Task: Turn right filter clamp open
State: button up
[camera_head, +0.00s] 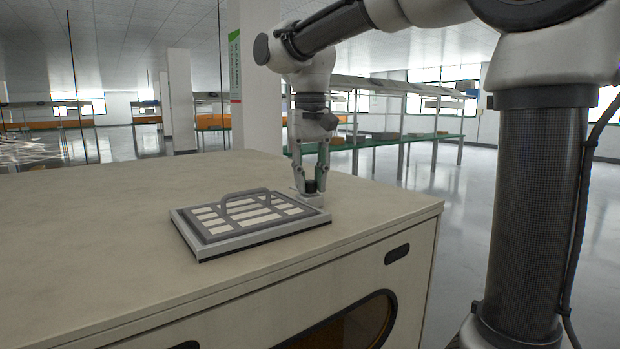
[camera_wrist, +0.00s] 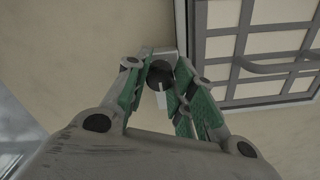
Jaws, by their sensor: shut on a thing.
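The right filter clamp (camera_wrist: 160,73) is a dark round knob on a small light block at the side of the filter. In the head view the knob (camera_head: 311,186) sits at the right corner of the filter frame. The filter (camera_head: 246,214) is a flat grey frame with pale slats and a raised handle, lying on the cabinet top. My gripper (camera_head: 311,188) points down with its fingers around the knob, shut on it. In the wrist view a white mark runs down the near side of the knob, between the green finger pads. A left clamp is not visible.
The cabinet top (camera_head: 100,215) is bare to the left of the filter. Its right edge is close beyond my gripper. The front has dark slots and an oval window (camera_head: 352,325). Green shelving (camera_head: 400,140) stands well behind.

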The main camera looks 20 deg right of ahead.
aim_at(310, 181)
jog(key=shift+m, duration=0.3)
jog(key=o, duration=1.1)
jog(key=shift+c, duration=0.2)
notch_tip(310, 181, up, 12)
